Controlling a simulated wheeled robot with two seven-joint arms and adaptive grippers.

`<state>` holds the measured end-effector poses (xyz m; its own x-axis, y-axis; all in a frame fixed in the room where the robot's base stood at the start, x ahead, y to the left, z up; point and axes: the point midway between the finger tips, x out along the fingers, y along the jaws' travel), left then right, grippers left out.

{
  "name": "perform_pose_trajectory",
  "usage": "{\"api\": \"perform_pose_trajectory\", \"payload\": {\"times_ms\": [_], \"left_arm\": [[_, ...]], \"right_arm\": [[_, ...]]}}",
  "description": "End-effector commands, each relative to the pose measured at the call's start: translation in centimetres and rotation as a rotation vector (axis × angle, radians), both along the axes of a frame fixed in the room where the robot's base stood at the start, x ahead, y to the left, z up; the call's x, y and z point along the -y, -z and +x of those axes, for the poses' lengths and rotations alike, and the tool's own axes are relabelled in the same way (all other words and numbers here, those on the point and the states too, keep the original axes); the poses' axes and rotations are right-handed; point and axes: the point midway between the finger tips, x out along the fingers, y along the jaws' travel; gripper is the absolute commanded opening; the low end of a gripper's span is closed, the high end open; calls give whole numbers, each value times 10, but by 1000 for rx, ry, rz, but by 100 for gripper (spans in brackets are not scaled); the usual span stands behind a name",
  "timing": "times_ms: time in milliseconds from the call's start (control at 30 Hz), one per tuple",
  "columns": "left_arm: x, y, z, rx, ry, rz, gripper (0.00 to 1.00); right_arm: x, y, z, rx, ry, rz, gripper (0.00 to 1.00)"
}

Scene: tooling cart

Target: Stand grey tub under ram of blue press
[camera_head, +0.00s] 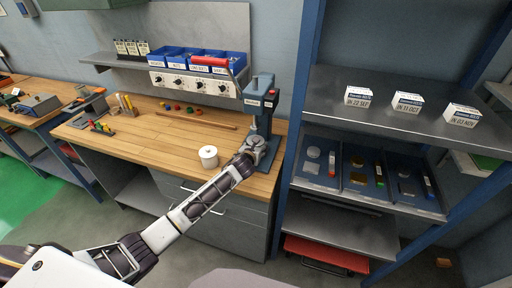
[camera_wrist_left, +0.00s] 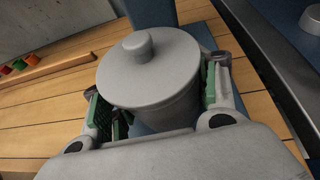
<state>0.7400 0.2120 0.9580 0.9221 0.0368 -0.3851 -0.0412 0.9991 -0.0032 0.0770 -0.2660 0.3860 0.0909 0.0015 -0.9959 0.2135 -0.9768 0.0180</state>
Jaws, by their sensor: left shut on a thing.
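The blue press (camera_head: 262,112) stands at the right end of the wooden bench, with a red-gripped lever (camera_head: 210,62) reaching left. My left gripper (camera_head: 254,150) is at the foot of the press. In the left wrist view, the grey tub (camera_wrist_left: 152,72) with its round lid knob is between the green-padded fingers of my left gripper (camera_wrist_left: 158,105), which is shut on it. The tub looks upright, over or on the blue press base (camera_wrist_left: 206,37), in front of the blue column (camera_wrist_left: 152,12). I cannot tell whether it touches the base. My right gripper is not in view.
A white cylinder (camera_head: 208,157) stands on the bench (camera_head: 160,134) left of my gripper. Small coloured pieces (camera_head: 183,108) and a wooden strip (camera_head: 205,120) lie behind. Blue bins (camera_head: 200,62) stand on the back shelf. A shelving rack (camera_head: 405,118) is close on the right.

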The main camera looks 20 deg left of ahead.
Motion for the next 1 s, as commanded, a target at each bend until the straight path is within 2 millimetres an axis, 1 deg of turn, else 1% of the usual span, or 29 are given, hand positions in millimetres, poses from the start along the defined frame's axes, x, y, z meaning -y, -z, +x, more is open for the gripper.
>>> {"api": "perform_pose_trajectory", "payload": {"times_ms": [367,400,567,600,1000], "left_arm": [[-1,1,0,2,-1,1,0],[-1,2,0,1,-1,0,61],[-1,2,0,1,-1,0,81],[-1,2,0,1,-1,0,84],[0,0,0,1,0,0,84]], "right_arm": [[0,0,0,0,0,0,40],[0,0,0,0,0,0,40],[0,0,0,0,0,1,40],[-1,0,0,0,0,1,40],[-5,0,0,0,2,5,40]]}}
